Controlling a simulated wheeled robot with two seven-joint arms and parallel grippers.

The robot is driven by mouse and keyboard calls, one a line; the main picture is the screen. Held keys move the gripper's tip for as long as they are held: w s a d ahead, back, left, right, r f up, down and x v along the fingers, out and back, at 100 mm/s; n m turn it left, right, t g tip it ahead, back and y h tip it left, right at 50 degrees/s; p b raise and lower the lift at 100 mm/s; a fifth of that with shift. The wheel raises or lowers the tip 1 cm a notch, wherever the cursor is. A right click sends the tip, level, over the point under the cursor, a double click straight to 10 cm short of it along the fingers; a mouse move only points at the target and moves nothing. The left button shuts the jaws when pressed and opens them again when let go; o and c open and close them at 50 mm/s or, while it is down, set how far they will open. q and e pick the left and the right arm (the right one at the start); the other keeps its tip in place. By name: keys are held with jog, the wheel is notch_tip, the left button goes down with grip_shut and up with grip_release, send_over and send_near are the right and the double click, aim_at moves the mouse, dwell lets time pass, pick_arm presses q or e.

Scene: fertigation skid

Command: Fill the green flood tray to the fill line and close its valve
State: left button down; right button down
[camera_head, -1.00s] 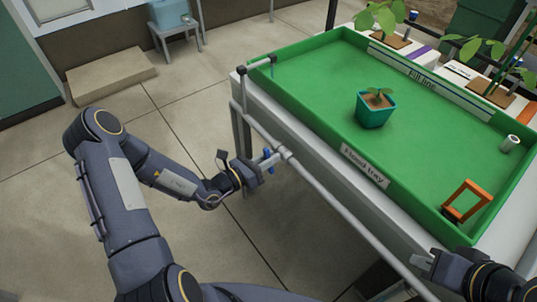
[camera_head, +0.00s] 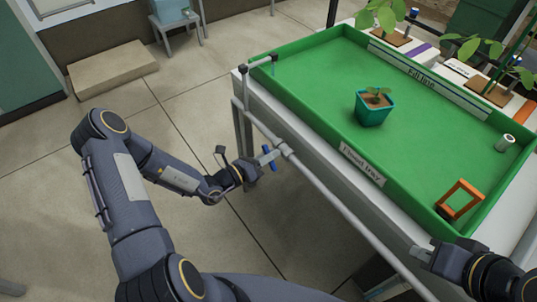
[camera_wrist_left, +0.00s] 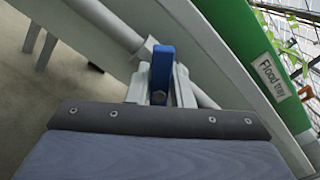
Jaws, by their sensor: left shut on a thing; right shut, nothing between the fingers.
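The green flood tray (camera_head: 310,95) stands on a pale bench, with a "Flood tray" label on its near side and a "Fill line" strip (camera_head: 425,80) along its far inner wall. I cannot make out a water surface in it. A blue valve handle (camera_head: 269,159) sits on the grey pipe below the tray's near edge. My left gripper (camera_head: 263,161) is shut on this handle, and the left wrist view shows the blue handle (camera_wrist_left: 162,68) between the fingers. My right gripper (camera_head: 425,256) is shut and empty beside the near right corner of the bench, close to the pipe.
A teal pot with a seedling (camera_head: 373,108) stands in the tray. A white cylinder (camera_head: 505,142) and an orange frame (camera_head: 460,199) are at its right end. A grey pipe (camera_head: 335,203) runs along the bench front. The floor to the left is largely open.

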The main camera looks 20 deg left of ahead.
pick_arm(q)
jog(key=c, duration=1.4)
grip_release()
jog(key=shift+o, duration=0.2)
jog(key=v, duration=0.7)
jog(key=shift+s+a, duration=0.25)
jog(key=shift+s, duration=0.1)
